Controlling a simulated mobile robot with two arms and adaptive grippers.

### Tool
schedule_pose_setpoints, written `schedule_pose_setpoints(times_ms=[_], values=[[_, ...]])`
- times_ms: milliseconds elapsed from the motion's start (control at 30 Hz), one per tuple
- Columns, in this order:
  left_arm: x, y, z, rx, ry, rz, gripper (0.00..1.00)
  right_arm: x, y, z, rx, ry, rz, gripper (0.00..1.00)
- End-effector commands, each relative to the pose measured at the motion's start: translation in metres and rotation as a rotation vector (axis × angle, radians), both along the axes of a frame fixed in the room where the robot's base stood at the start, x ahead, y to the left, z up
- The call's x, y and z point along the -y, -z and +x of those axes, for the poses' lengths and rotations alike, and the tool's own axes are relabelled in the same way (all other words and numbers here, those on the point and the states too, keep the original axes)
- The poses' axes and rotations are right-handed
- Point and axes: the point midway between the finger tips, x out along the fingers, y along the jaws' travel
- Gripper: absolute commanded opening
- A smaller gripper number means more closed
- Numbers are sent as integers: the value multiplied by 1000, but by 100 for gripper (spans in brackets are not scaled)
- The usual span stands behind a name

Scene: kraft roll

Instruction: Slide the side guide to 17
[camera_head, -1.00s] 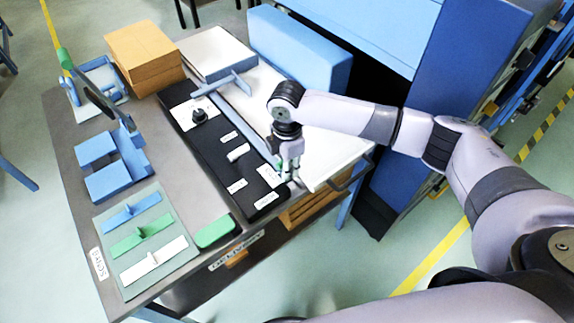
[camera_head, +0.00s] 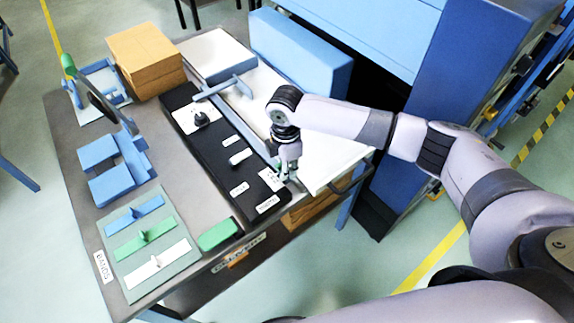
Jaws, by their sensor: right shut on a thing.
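The side guide appears to be the long blue-grey bar with a crosspiece (camera_head: 225,88), running along the white bed (camera_head: 318,137) beside the black panel (camera_head: 212,145). Its near part is hidden behind my right gripper. My right gripper (camera_head: 287,176) points down at the near right end of the black panel, by the front edge of the bed. Its fingers are shut on a small part there, apparently the guide's near end; the fingers cover most of it. The scale numbers are too small to read. My left gripper is not in view.
A blue block (camera_head: 300,55) stands behind the bed. Cardboard-coloured boxes (camera_head: 145,62), blue holders (camera_head: 118,165) and a mat with blue, green and white pieces (camera_head: 150,285) occupy the table's left side. A green block (camera_head: 218,234) lies near the front edge. A blue cabinet stands at right.

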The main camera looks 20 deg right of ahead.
Motion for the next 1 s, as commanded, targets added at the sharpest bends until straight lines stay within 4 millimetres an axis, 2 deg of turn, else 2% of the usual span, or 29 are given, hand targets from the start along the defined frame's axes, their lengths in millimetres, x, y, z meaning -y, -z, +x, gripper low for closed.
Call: schedule_pose_setpoints(times_ms=[167, 200, 400, 767, 867, 1000], values=[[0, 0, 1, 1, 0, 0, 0, 0, -5, 4, 11, 8, 4, 0], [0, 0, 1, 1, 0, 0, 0, 0, -5, 4, 11, 8, 4, 17], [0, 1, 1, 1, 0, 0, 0, 0, -4, 3, 8, 5, 3, 30], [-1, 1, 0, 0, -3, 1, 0, 0, -6, 2, 5, 2, 2, 30], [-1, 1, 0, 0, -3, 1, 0, 0, -18, 3, 7, 2, 3, 30], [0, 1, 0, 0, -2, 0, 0, 0, -47, 3, 9, 1, 3, 30]])
